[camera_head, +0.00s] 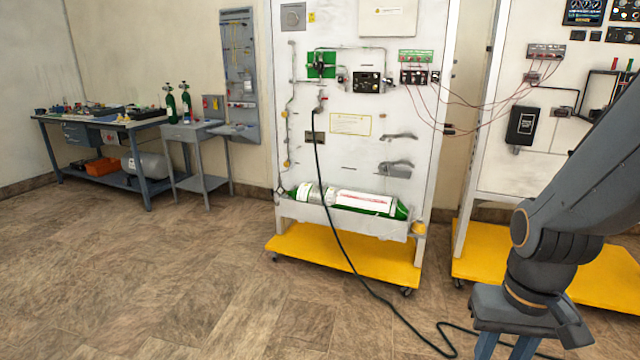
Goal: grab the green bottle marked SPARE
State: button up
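Two small green bottles stand upright on the grey side stand at the left back, a left one (171,103) and a right one (186,103). Both have dark valve tops; any SPARE marking is too small to read. A large green and white cylinder (345,200) lies on its side in the cradle of the middle white panel. My gripper (526,345) hangs at the lower right, far from the small bottles. Its fingertips are cut off or unclear at the bottom edge, so I cannot tell whether it is open.
The grey side stand (192,132) sits beside a cluttered workbench (90,122). The white panel (352,125) stands on a yellow wheeled base (340,255), with a second panel (545,95) to its right. A dark hose (350,262) runs down across the floor. The left floor (130,270) is clear.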

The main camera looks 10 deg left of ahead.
aim_at(171, 103)
jog(key=u, duration=0.9)
jog(key=i, duration=1.2)
jog(key=u, duration=1.3)
jog(key=i, duration=1.65)
jog(key=u, duration=0.2)
jog(key=i, duration=1.75)
jog(key=z, duration=0.55)
jog(key=i, duration=1.85)
jog(key=z, duration=0.95)
jog(key=i, duration=0.6)
jog(key=z, duration=0.4)
jog(key=i, duration=1.95)
jog(key=u, duration=0.15)
